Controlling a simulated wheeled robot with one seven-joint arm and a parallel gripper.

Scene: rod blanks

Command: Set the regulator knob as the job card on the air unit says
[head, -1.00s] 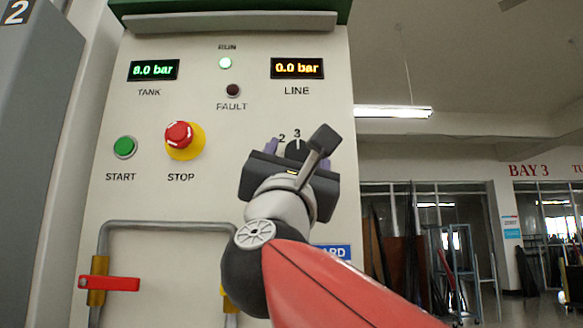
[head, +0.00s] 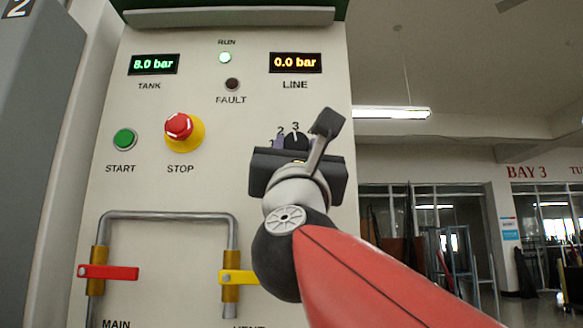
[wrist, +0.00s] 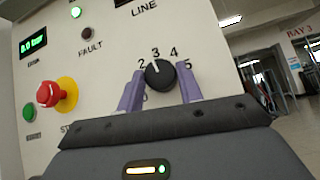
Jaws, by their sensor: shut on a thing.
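The black regulator knob (wrist: 160,74) is on the pale panel of the air unit, between the purple fingers of my gripper (wrist: 160,88) in the wrist view. The fingers are shut on the knob, one on each side. Its white mark points at about 3 on the scale; 2, 4 and 5 also show. In the head view the knob (head: 296,141) shows above the dark body of my gripper (head: 295,150), with its mark up towards 3. The LINE display (head: 295,63) reads 0.0 bar. The job card is not in view.
The TANK display (head: 153,64) reads 8.0 bar. The RUN lamp (head: 225,58) is lit and the FAULT lamp (head: 232,84) is dark. A green START button (head: 124,139) and a red STOP button (head: 180,126) are left of the knob. Red (head: 108,272) and yellow (head: 238,277) valve levers are below.

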